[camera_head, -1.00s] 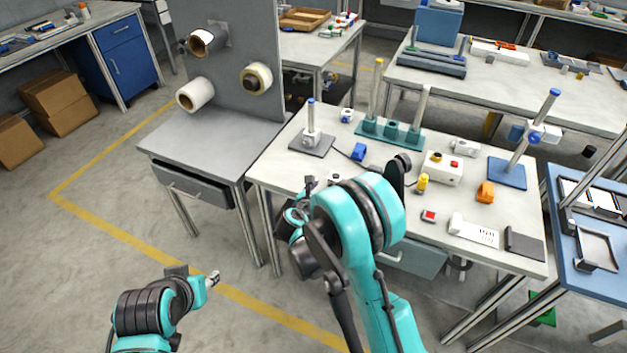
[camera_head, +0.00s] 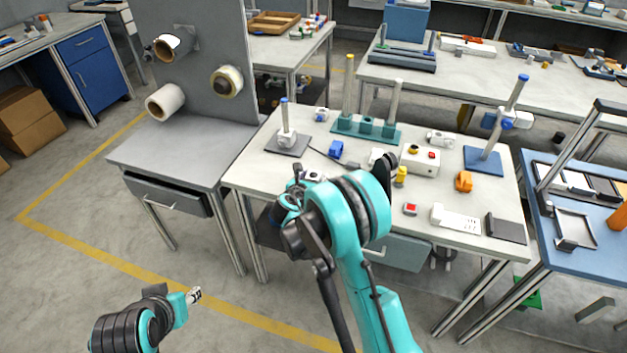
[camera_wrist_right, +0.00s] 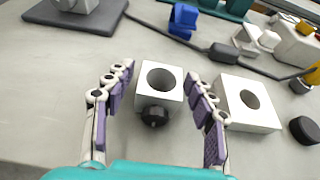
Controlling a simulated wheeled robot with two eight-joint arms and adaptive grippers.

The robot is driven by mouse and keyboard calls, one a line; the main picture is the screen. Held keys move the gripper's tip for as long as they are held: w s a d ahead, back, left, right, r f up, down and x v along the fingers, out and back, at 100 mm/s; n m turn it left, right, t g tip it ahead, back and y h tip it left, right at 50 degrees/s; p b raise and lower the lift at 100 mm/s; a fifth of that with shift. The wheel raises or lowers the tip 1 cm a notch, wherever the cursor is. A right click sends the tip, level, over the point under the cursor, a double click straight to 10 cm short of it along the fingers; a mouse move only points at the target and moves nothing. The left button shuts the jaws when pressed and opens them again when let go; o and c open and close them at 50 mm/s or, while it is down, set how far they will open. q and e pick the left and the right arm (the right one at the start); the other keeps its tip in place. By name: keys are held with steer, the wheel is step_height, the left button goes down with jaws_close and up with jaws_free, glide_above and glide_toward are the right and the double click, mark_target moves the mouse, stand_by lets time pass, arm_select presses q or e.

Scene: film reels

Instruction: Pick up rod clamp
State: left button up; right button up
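A rod clamp (camera_wrist_right: 158,85), a white block with a round hole and a black knob on its near side, stands on the bench in the right wrist view. My right gripper (camera_wrist_right: 160,78) is open, with one purple-padded finger on each side of the clamp and visible gaps. In the head view my right arm largely hides this spot. A second white block with a hole (camera_wrist_right: 252,103) lies just right of the right finger, a black knob at its right. My left gripper (camera_head: 194,295) is low at the left over the floor, too small to read.
A blue part (camera_wrist_right: 183,20) with a cable and dark plug lies beyond the clamp. A grey stand base (camera_wrist_right: 75,17) is at far left. The bench (camera_head: 340,190) also bears a green rod holder (camera_head: 365,129), a white button box (camera_head: 411,163) and an orange part (camera_head: 463,181).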

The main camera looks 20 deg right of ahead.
steer(key=c, duration=1)
steer(key=shift+o, duration=0.2)
steer(key=shift+r, duration=0.1)
steer(key=shift+r, duration=0.25)
step_height(320, 180, up, 4)
steer(key=p, duration=0.2)
steer(key=shift+p, duration=0.35)
steer(key=s+d+r+p, duration=0.3)
steer(key=s+d+r, duration=0.3)
steer(key=s+d, duration=0.1)
steer(key=shift+s+d+r, duration=0.15)
steer(key=shift+s+d, duration=0.15)
steer(key=shift+s, duration=0.6)
